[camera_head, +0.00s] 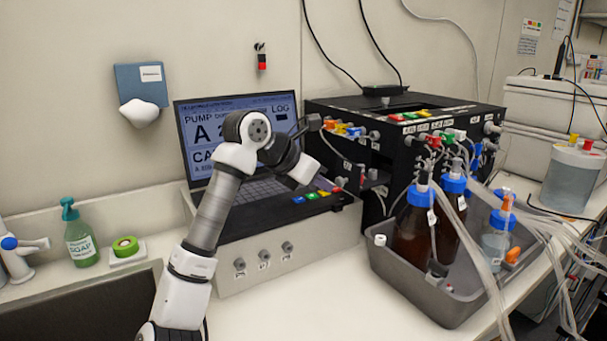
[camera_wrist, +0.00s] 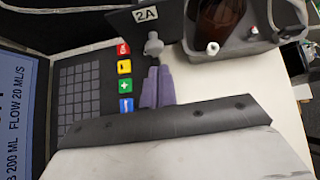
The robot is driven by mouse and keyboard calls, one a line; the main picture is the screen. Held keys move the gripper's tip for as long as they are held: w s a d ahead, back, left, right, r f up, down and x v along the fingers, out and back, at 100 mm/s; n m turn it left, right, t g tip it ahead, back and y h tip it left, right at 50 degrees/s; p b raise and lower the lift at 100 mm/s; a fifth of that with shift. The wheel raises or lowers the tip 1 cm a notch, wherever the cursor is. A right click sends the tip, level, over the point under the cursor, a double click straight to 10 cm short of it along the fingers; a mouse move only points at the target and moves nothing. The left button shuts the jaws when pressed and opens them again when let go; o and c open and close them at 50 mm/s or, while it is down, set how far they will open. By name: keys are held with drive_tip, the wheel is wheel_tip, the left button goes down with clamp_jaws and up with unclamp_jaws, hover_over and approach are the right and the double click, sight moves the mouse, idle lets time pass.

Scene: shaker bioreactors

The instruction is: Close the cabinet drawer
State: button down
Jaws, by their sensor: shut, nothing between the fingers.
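The black cabinet (camera_head: 335,110) stands on the bench right of the laptop. In the wrist view a dark front panel labelled 2A (camera_wrist: 128,24), with a grey knob (camera_wrist: 153,44), seems to be the drawer front. In the head view this drawer is small and partly masked by tubing and connectors, so how far out it sits is hard to tell. My gripper (camera_wrist: 158,72) is shut and empty, its fingertips just below the knob in the picture. I cannot tell whether they touch it. In the head view my arm reaches over the laptop and the fingertips are not clear.
The laptop (camera_head: 235,112) with its keyboard and coloured keys lies close under my wrist. A soap bottle (camera_head: 80,243) is at left. The front bench middle is clear.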

sight(363, 174)
drive_tip(key=shift+w+d, duration=0.45)
drive_tip(key=shift+d, duration=0.1)
drive_tip(key=w+d, duration=0.2)
drive_tip(key=w+d+p, duration=0.1)
drive_tip(key=w+d, duration=0.1)
drive_tip(key=d, duration=0.1)
drive_tip(key=w+d+p, duration=0.1)
drive_tip(key=w+d, duration=0.1)
drive_tip(key=d, duration=0.1)
drive_tip(key=shift+d+r, duration=0.15)
drive_tip(key=shift+r, duration=0.05)
drive_tip(key=shift+f, duration=0.1)
